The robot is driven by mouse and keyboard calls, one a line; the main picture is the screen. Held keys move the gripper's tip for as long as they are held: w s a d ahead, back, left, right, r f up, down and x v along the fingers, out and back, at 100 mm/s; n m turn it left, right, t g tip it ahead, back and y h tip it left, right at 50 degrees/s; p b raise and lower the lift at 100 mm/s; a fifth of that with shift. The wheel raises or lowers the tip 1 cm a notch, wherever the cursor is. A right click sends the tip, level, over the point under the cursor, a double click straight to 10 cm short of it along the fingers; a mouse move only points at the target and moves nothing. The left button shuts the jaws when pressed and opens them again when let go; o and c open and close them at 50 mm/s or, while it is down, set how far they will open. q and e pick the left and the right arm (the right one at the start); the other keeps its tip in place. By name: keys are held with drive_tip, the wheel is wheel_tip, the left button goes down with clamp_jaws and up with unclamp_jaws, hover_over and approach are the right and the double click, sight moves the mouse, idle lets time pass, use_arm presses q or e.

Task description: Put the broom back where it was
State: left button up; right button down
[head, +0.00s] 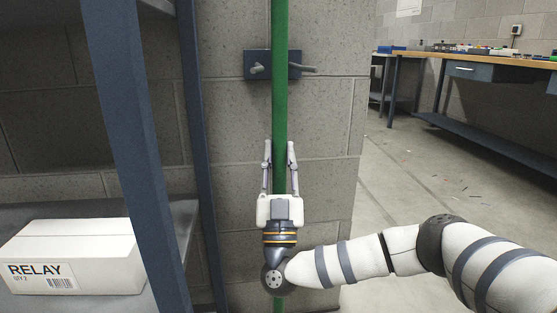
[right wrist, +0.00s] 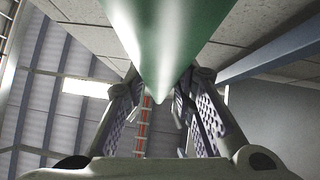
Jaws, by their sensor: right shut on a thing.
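The broom's green handle (head: 280,110) stands upright and runs from the top to the bottom of the head view; its head is not seen. My right gripper (head: 279,150) is shut on the handle, a finger on either side. In the right wrist view the handle (right wrist: 172,40) passes between the padded fingers (right wrist: 165,110). A dark blue wall holder (head: 262,56) with two grey pegs is on the block wall above the gripper. The handle crosses in front of its plate, between the pegs in the picture. I cannot tell whether it touches them. My left gripper is out of view.
A blue-grey rack post (head: 150,150) stands close on the left. A white RELAY box (head: 75,250) sits on the rack's shelf. A workbench (head: 470,62) with small items stands at the back right. The floor between is open, with small scraps on it.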

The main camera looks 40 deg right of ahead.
drive_tip(key=c, duration=1.7)
unclamp_jaws()
drive_tip(key=shift+f, duration=0.1)
drive_tip(key=o, duration=0.4)
drive_tip(key=shift+c, duration=0.2)
drive_tip(key=p+v, duration=0.1)
drive_tip(key=v, duration=1.1)
